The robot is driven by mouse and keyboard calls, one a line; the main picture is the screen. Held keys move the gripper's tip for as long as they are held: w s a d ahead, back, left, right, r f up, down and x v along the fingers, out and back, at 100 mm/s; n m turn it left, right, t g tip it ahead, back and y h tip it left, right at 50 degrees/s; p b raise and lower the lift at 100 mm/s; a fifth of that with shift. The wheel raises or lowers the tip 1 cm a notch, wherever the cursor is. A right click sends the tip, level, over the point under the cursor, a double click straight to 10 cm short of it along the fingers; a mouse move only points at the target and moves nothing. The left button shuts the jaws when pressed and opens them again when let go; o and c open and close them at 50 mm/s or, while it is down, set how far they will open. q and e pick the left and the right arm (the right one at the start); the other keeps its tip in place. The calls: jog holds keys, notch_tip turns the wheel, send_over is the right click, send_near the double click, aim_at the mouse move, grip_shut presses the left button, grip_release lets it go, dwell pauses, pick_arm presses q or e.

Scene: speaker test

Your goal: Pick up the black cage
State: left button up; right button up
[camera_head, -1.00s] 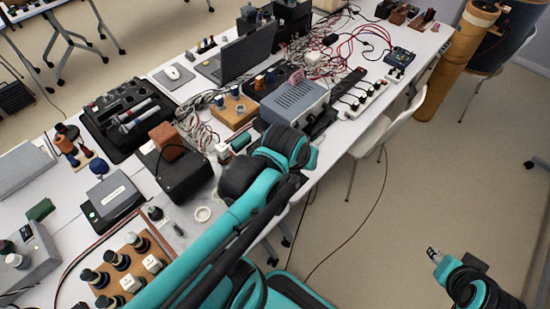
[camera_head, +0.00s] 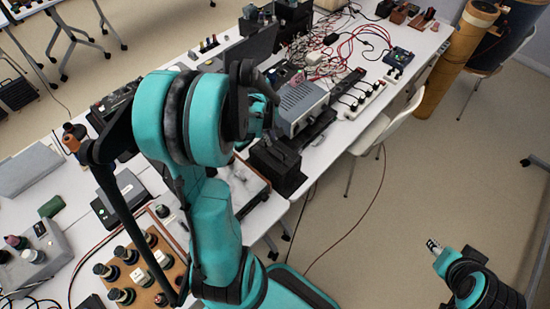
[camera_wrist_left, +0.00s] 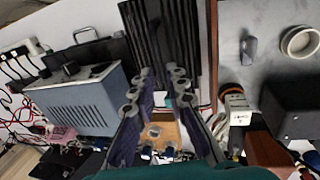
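The black cage (camera_head: 277,165) stands on the front edge of the table in the head view, just in front of the grey-blue metal box. In the left wrist view, a black slatted thing at top centre looks like the cage (camera_wrist_left: 160,38). My left gripper (camera_wrist_left: 162,76) is open and empty there, its fingertips at the near edge of the slats; I cannot tell whether they touch. In the head view, my left arm hides most of that gripper (camera_head: 258,118). My right gripper (camera_head: 433,246) is over the floor at lower right, away from the table; its opening is unclear.
The grey-blue metal box (camera_head: 302,104) stands close behind the cage and shows in the left wrist view (camera_wrist_left: 84,106). A wooden board with knobs (camera_head: 142,268) lies at lower left. A white chair (camera_head: 378,132) stands by the table.

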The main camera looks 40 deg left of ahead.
aim_at(275, 147)
pick_arm(q)
jog(key=f+b, duration=0.1)
jog(key=f, duration=0.1)
jog(key=w+f+b, duration=0.1)
jog(key=f, duration=0.2)
jog(key=f+b, duration=0.1)
jog(key=f, duration=0.1)
jog(key=shift+w+d+f, duration=0.2)
jog(key=shift+w+f, duration=0.15)
jog(key=shift+r, duration=0.1)
grip_shut()
jog(key=shift+r+p, duration=0.35)
jog(key=shift+r, duration=0.1)
jog(key=r, duration=0.1)
jog(key=r+p, duration=0.1)
jog(key=r, duration=0.2)
jog(key=shift+d, duration=0.35)
jog(key=d+r+p, duration=0.3)
jog(key=d+r, duration=0.3)
jog(key=d, duration=0.5)
jog(key=shift+s, duration=0.1)
